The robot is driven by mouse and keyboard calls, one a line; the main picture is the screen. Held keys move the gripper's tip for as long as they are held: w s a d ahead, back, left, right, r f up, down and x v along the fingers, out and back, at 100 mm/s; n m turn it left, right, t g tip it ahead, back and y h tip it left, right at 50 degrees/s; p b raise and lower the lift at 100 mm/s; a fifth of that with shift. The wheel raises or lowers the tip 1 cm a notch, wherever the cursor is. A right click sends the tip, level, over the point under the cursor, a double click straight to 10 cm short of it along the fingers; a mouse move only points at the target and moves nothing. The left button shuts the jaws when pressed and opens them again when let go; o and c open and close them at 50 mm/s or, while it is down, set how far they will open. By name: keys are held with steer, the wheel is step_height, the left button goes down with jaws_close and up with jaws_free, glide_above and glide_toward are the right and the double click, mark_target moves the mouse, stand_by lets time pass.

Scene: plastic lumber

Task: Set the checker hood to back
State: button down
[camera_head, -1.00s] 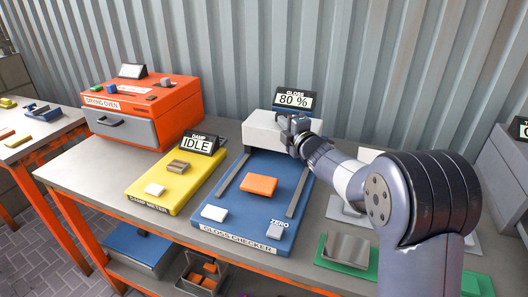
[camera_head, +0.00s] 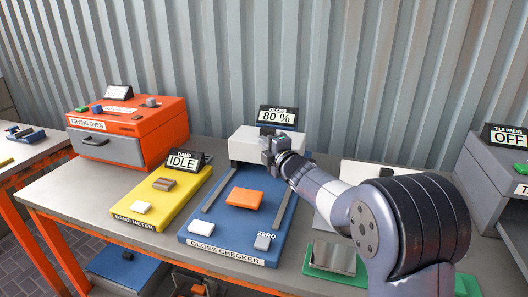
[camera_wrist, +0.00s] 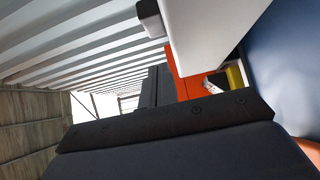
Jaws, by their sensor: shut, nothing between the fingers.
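The gloss checker is a blue base (camera_head: 207,225) with two grey rails. Its white hood (camera_head: 244,146) sits at the back end of the rails, below a display (camera_head: 277,116) reading "GLOSS 80 %". An orange block (camera_head: 244,199) lies uncovered on the base between the rails. My gripper (camera_head: 268,148) is shut and empty at the right part of the hood's front; I cannot tell whether it touches. In the wrist view the white hood (camera_wrist: 215,35) fills the upper middle, close to my gripper.
The yellow damp meter (camera_head: 170,205), display "IDLE", and the orange drying oven (camera_head: 150,125) stand to the left. A green plate with a grey block (camera_head: 333,257) lies at the front right. The grey tile press (camera_head: 490,165) stands far right. A corrugated wall is behind.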

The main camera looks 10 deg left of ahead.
steer(key=b+v, duration=0.1)
steer(key=v, duration=0.8)
steer(key=shift+d, duration=0.25)
